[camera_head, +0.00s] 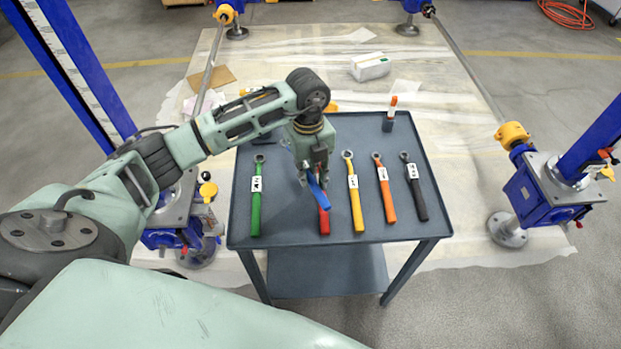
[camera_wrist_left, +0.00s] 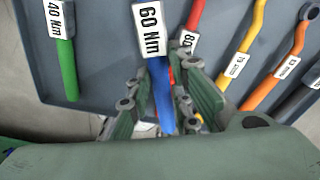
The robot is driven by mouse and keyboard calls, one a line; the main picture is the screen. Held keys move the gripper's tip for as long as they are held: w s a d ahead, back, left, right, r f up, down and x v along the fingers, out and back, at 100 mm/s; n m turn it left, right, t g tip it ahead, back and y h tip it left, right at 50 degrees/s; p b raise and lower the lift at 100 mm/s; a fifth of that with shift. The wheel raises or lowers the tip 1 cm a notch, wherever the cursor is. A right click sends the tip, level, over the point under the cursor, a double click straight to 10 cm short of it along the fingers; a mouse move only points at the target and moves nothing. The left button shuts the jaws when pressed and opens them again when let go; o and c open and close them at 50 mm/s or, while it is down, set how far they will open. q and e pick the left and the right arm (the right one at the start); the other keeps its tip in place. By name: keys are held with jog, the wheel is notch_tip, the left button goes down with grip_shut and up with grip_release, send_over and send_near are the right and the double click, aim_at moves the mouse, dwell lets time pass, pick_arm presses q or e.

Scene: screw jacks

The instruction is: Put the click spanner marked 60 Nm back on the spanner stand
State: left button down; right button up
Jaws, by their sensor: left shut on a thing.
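The blue click spanner (camera_head: 317,188) is in my left gripper (camera_head: 312,170), held above the spanner stand (camera_head: 285,222). In the left wrist view its white label (camera_wrist_left: 150,28) reads 60 Nm, and its blue handle (camera_wrist_left: 161,88) runs down between the fingers. The stand is a dark grey table with a raised rim. In the head view the blue spanner is in front of part of the red spanner (camera_head: 324,222). The gap between the green spanner (camera_head: 256,205) and the red one is bare. My right gripper is out of view.
Yellow (camera_head: 356,205), orange (camera_head: 387,197) and black (camera_head: 417,197) spanners lie on the stand to the right. An orange-capped item (camera_head: 390,115) stands at the back right. Blue jacks (camera_head: 547,195) flank the stand. A white box (camera_head: 370,67) lies on the floor sheet behind.

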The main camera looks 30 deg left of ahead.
aim_at(309, 175)
pick_arm(q)
jog(key=shift+f, duration=1.15)
jog(key=shift+f, duration=0.4)
jog(key=c, duration=1.6)
grip_release()
jog(key=shift+r, duration=0.1)
jog(key=shift+r, duration=0.35)
jog(key=r, duration=1.2)
jog(key=shift+w+a+b, duration=0.15)
jog(key=shift+a+b, duration=0.15)
jog(key=shift+b, duration=0.1)
jog(key=shift+d+f, duration=0.1)
